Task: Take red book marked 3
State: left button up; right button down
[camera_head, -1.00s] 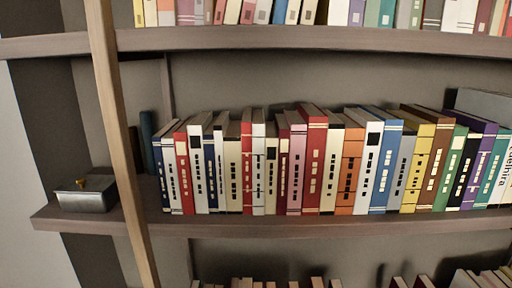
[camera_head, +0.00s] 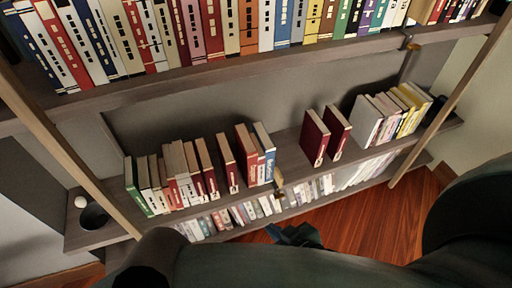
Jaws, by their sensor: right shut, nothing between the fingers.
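Two dark red books stand side by side on the lower shelf: one red book (camera_head: 314,137) and, to its right, another red book (camera_head: 337,130). More red books stand in the group to their left, including a red book (camera_head: 246,153). The markings are too small to read, so I cannot tell which is marked 3. My right gripper (camera_head: 294,236) is a small dark shape at the bottom centre, below the shelf edge in the picture and apart from the books. It is shut and empty. My left gripper is not in view.
The lower shelf (camera_head: 291,160) has bare room around the two red books. A full row of books fills the upper shelf (camera_head: 250,67). Wooden posts (camera_head: 455,90) stand at both sides. A dark bowl (camera_head: 94,216) sits at far left. Wood floor (camera_head: 350,233) shows below.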

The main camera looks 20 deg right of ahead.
aim_at(339, 126)
jog(key=z, duration=1.35)
